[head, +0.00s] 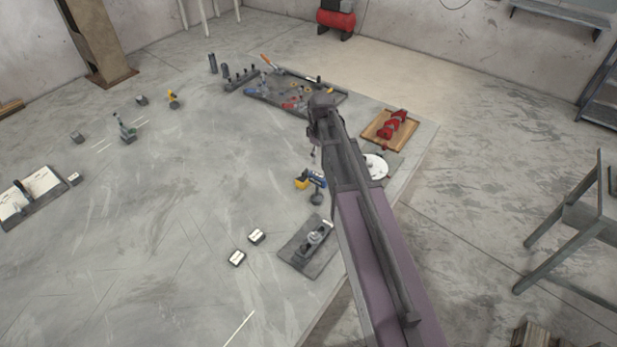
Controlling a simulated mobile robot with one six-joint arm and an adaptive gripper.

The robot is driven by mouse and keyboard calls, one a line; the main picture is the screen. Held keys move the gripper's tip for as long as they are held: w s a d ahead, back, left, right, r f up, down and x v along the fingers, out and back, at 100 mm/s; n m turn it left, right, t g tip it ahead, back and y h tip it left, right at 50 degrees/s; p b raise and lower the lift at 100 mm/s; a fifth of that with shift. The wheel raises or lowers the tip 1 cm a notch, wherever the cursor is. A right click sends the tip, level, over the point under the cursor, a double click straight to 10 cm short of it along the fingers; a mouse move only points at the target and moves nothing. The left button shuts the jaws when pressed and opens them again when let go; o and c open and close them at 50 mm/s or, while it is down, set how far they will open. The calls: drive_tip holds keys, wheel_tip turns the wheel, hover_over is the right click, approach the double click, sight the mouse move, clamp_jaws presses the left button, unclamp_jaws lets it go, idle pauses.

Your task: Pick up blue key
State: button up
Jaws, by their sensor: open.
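My arm reaches across the table from the lower right, and its dark end stands over the front of the tool tray (345,98). My gripper (313,150) shows only as a small dark part below the arm's end, open, with most of it hidden by the arm. I see nothing held in it. A small blue piece (318,178) beside a yellow part stands on the table below the gripper, left of the arm. Another blue piece (250,91) lies at the tray's left end. Both are too small to tell which is the blue key.
A dark plate with a metal fixture (316,238) lies near the front edge, with two small labelled blocks (257,236) to its left. A wooden tray with red parts (398,126) and a white disc (375,166) are right of my arm. The table's middle left is largely clear.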

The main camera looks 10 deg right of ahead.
sight(317, 175)
drive_tip(key=shift+w+d+r, duration=0.2)
drive_tip(key=shift+w, duration=0.25)
wheel_tip(317, 175, down, 9)
drive_tip(key=b, duration=0.8)
drive_tip(key=shift+a+r+b, duration=0.15)
drive_tip(key=shift+b, duration=0.15)
idle(0.4)
drive_tip(key=shift+w+a+f+b, duration=0.1)
drive_tip(key=shift+f+b, duration=2.5)
